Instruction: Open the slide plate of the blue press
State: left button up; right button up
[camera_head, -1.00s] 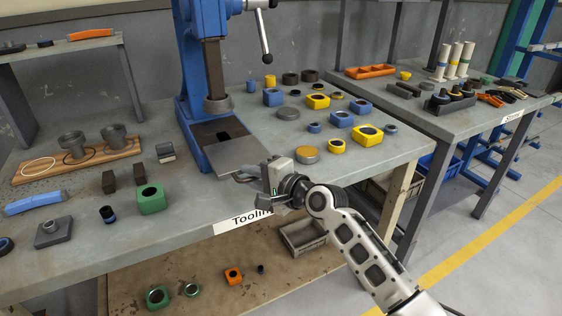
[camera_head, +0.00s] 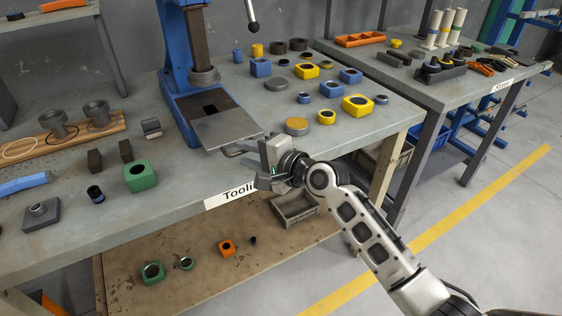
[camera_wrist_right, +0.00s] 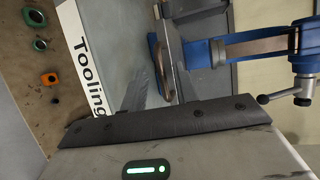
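The blue press (camera_head: 176,60) stands on the grey workbench, with its ram above its base. Its flat grey slide plate (camera_head: 228,128) lies at the front of the base, and a dark slot shows behind it. My right gripper (camera_head: 246,164) is at the bench's front edge, close in front of the plate's front corner. Its fingers overlap dark parts there, so I cannot tell whether they touch or hold anything. In the right wrist view, the blue press (camera_wrist_right: 250,47) lies sideways, and a brownish loop shows beside a grey surface. My left gripper is not in view.
A wooden board (camera_head: 70,139) with grey parts lies at left. The lower shelf holds a grey bin (camera_head: 295,207). The floor at right is clear.

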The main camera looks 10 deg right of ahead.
jog(key=v, duration=1.4)
jog(key=s+f+n+g+h, duration=0.1)
jog(key=s+f+n+h, duration=0.2)
jog(key=s+f+n, duration=0.3)
jog(key=s+f+n+h, duration=0.4)
jog(key=s+f+n, duration=0.3)
jog(key=s+f, duration=0.4)
notch_tip(320, 180, down, 5)
jog(key=shift+s+d+f+n+g, duration=0.2)
jog(key=shift+d+n+g, duration=0.1)
jog(key=shift+g, duration=0.1)
